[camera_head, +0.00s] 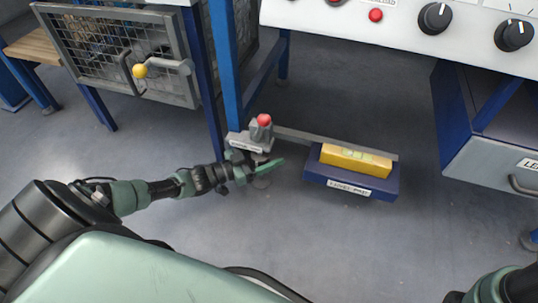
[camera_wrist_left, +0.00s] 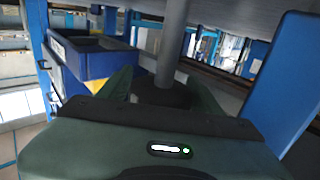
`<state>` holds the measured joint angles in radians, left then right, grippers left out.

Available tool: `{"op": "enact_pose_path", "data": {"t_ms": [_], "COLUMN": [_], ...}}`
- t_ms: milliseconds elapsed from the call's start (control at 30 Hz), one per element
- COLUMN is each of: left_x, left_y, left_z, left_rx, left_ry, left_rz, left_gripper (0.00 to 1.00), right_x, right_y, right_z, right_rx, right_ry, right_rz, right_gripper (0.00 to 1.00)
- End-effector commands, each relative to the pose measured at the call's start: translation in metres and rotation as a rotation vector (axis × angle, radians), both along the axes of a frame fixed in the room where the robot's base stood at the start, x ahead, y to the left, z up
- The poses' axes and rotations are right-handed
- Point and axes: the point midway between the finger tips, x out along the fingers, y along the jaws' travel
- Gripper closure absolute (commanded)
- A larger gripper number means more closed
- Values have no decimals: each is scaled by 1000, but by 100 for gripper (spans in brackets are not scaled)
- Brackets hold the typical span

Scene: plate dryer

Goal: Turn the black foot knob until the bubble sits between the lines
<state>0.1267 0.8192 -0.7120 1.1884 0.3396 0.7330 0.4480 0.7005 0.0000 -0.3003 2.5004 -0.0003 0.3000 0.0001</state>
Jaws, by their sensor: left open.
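The black foot knob (camera_wrist_left: 160,94) shows in the left wrist view, under a grey upright rod (camera_wrist_left: 174,45). My left gripper (camera_wrist_left: 162,92) is open, with one green finger on each side of the knob; I cannot tell whether they touch it. In the head view my left gripper (camera_head: 265,168) is low near the floor, beside the foot of the blue leg, and the knob is not clearly visible there. The yellow level (camera_head: 338,157) lies on the blue level pad (camera_head: 318,175). Its greenish vial (camera_head: 355,155) shows, but the bubble is too small to read against the lines.
A grey block with a red ball (camera_head: 264,120) stands above my left gripper, and a grey bar (camera_head: 300,137) runs from it behind the level. A blue table leg (camera_head: 226,70) rises beside it. The floor (camera_head: 270,230) in front is clear.

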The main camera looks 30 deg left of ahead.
Motion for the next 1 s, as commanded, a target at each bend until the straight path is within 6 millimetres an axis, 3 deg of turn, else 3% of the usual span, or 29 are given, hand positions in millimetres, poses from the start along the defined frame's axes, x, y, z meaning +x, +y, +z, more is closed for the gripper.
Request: {"op": "enact_pose_path", "data": {"t_ms": [67, 100, 267, 567, 1000], "left_x": [0, 0, 0, 0, 2], "left_y": [0, 0, 0, 1, 8], "left_z": [0, 0, 0, 3, 4], "left_rx": [0, 0, 0, -2, -5], "left_ry": [0, 0, 0, 2, 5], "left_rz": [0, 0, 0, 47, 330], "left_gripper": [35, 41, 85, 85, 85], "right_x": [0, 0, 0, 0, 0], "right_y": [0, 0, 0, 0, 0], "right_z": [0, 0, 0, 14, 67], "right_rx": [0, 0, -1, -1, 0], "right_ry": [0, 0, -1, 0, 0], "right_rz": [0, 0, 0, 0, 0], "right_gripper": [100, 100, 100, 100, 100]}}
